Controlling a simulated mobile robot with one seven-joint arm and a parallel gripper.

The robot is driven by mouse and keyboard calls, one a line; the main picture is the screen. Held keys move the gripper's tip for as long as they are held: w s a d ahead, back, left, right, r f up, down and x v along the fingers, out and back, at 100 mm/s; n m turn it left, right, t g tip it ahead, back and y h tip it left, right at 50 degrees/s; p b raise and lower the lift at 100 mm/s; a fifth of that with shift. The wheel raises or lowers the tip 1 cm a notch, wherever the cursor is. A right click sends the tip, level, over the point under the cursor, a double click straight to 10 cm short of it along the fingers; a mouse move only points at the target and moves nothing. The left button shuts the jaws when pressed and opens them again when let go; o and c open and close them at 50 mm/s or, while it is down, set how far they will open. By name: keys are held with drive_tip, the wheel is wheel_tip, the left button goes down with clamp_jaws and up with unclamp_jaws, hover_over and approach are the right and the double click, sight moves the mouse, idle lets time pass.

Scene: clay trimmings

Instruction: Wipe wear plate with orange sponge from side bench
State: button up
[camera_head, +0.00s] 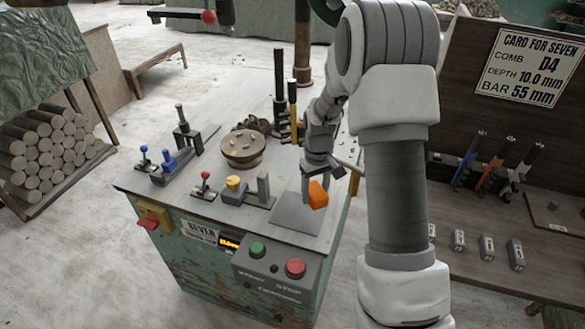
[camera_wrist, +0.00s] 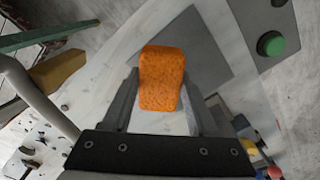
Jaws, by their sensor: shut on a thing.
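The orange sponge (camera_head: 318,194) is held in my gripper (camera_head: 312,184) over the right part of the machine top. In the wrist view the sponge (camera_wrist: 161,78) sits between the two fingers of my gripper (camera_wrist: 160,100), which are shut on it. A flat dark grey plate, which looks like the wear plate (camera_head: 297,216), lies on the machine top near its front right corner, below and beside the sponge. It also shows in the wrist view (camera_wrist: 205,50), partly hidden behind the sponge. I cannot tell whether the sponge touches the plate.
The side bench (camera_head: 460,262) at right carries several metal blocks, coloured-handled tools and a card sign (camera_head: 530,68). Close to the plate stand a yellow knob (camera_head: 233,183) and an upright grey block (camera_head: 263,187). A control box with green and red buttons (camera_head: 276,270) hangs at the machine's front.

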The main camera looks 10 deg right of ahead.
drive_tip(key=shift+r+p, duration=1.25)
drive_tip(key=shift+r, duration=1)
